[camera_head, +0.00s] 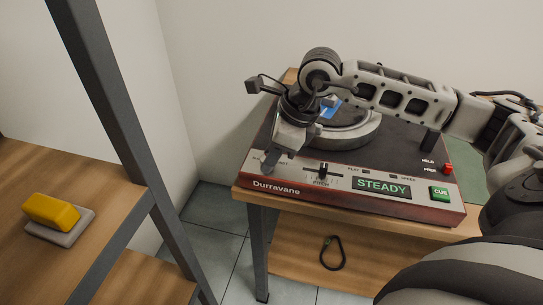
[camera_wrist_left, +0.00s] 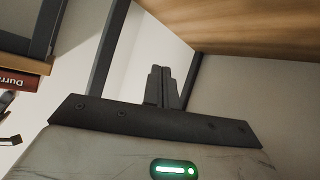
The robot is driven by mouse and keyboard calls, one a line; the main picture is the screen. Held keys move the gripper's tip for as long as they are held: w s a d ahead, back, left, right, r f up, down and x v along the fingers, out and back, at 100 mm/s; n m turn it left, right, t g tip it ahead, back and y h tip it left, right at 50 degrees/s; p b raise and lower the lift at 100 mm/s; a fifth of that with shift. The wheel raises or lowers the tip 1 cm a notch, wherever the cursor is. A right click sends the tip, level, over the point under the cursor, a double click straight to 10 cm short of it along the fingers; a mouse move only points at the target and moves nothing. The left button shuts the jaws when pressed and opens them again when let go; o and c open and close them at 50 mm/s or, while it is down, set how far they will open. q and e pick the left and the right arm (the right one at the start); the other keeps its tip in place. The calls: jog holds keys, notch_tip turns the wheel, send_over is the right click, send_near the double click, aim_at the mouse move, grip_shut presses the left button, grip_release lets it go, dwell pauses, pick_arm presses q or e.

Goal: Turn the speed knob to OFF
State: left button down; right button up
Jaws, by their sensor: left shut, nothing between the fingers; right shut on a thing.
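The turntable (camera_head: 408,161), labelled "Durravane", stands on a wooden bench. My right gripper (camera_head: 268,165) reaches down over the front left corner of its deck. It is shut at the spot where the speed knob appears to be, and its fingers hide the knob, so I cannot read its setting. A partly covered label shows beside the fingertips. The display (camera_head: 381,187) reads "STEADY". My left gripper (camera_wrist_left: 160,85) is shut and empty in the left wrist view, away from the turntable, whose red edge (camera_wrist_left: 18,81) shows at the left there.
A pitch slider (camera_head: 322,172), a green CUE button (camera_head: 439,193) and a red button (camera_head: 448,169) are on the deck. A cable loop (camera_head: 332,253) lies on the lower shelf. A yellow block (camera_head: 51,212) sits on a grey pad on the left shelf, beside a dark post (camera_head: 105,95).

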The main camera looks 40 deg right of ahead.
jog(key=shift+f+m+h+b, duration=0.2)
jog(key=shift+m+h+b, duration=0.1)
jog(key=shift+m+b, duration=0.45)
jog(key=m+t+b, duration=0.1)
jog(key=m, duration=0.1)
jog(key=shift+a+m+h+b, duration=0.15)
jog(key=shift+m+h+b, duration=0.2)
jog(key=shift+h, duration=0.05)
pick_arm(q)
jog(key=shift+w+d+f+t+b, duration=0.15)
jog(key=shift+f+t+b, duration=0.25)
jog(key=shift+f+b, duration=0.45)
pick_arm(e)
jog(key=shift+s+r+m+h, duration=0.15)
jog(key=shift+m+h, duration=0.45)
jog(key=shift+m, duration=1.1)
jog(key=shift+r, duration=0.1)
jog(key=o, duration=1)
jog(key=shift+c, duration=0.2)
pick_arm(q)
jog(key=shift+r+p, duration=0.45)
jog(key=shift+p, duration=0.6)
pick_arm(e)
jog(key=a+v, duration=0.1)
jog(key=v, duration=1.4)
jog(key=shift+s+d+r, duration=0.3)
jog(key=shift+r, duration=0.05)
